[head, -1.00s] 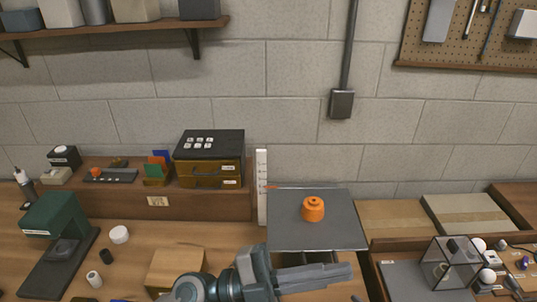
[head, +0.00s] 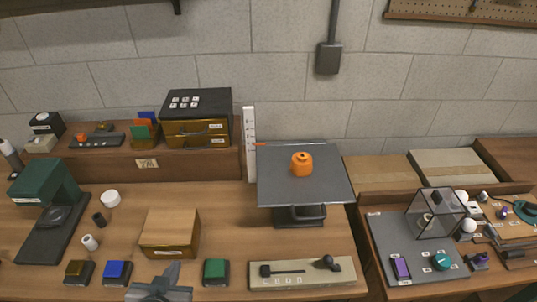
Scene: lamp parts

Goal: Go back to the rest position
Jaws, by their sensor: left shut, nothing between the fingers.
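My left gripper (head: 168,279) is at the bottom edge of the head view, left of centre. Its fingers are shut with nothing between them. It is in front of a wooden box (head: 170,233), between a blue block (head: 117,272) and a green block (head: 215,271); whether it touches anything cannot be told. My right gripper is not in view. An orange round part (head: 302,163) rests on the grey plate (head: 330,187) of a stand, well away from the gripper.
A board with a slider and knob (head: 302,272) lies right of the gripper. A green press-like device (head: 46,190) stands at the left. A drawer box (head: 195,118) sits on the raised shelf. A glass case (head: 434,214) stands on the right bench.

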